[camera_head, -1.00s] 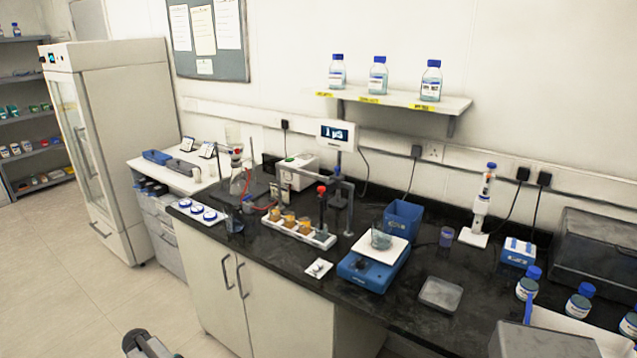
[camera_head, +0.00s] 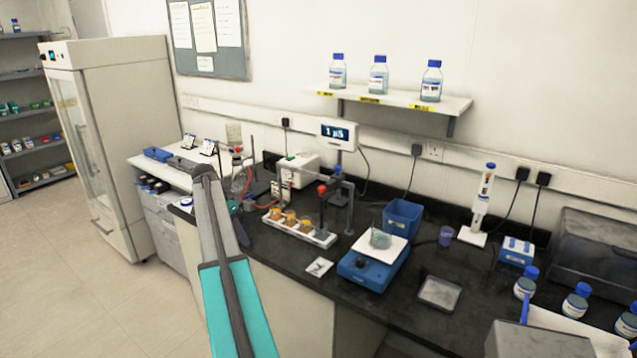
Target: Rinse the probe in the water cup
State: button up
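The probe (camera_head: 322,209) is a dark upright rod with a red top. It stands at the right end of a white rack (camera_head: 275,226) on the black bench, beside a grey bracket. Its lower end meets a greyish cup (camera_head: 321,234) in the rack; which cup holds the water, I cannot tell for sure. Several amber cups (camera_head: 290,217) sit in the same rack to the left. My arm, grey and teal, rises from the bottom left of the picture in front of the bench. My gripper's fingers cannot be made out.
A blue balance (camera_head: 366,272) with a glass beaker (camera_head: 380,239) stands right of the rack, with a blue bin (camera_head: 403,217) behind. A meter display (camera_head: 339,134) reads about "1 µS". A small white card (camera_head: 319,267) lies in front. A grey tray (camera_head: 439,292) lies to the right.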

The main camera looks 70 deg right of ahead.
jog(key=s+d+r+m, duration=0.2)
jog(key=s+d+r, duration=0.3)
jog(key=r, duration=0.4)
jog(key=s+d+r+m, duration=0.3)
jog(key=s+d+r, duration=0.2)
jog(key=r, duration=0.5)
jog(key=s+d+r+m+p, duration=0.1)
jog(key=s+d+r+m, duration=0.2)
jog(key=s+d+r, duration=0.2)
notch_tip(320, 180, up, 4)
jog(key=shift+s+d+r+g+h, duration=0.15)
jog(key=shift+s+d+g+h, duration=0.2)
jog(key=shift+s, duration=0.8)
jog(key=shift+f, duration=0.25)
jog(key=b, duration=0.5)
send_near(321, 187)
jog(key=shift+p+x, duration=1.25)
jog(key=shift+x, duration=2.7)
grip_shut()
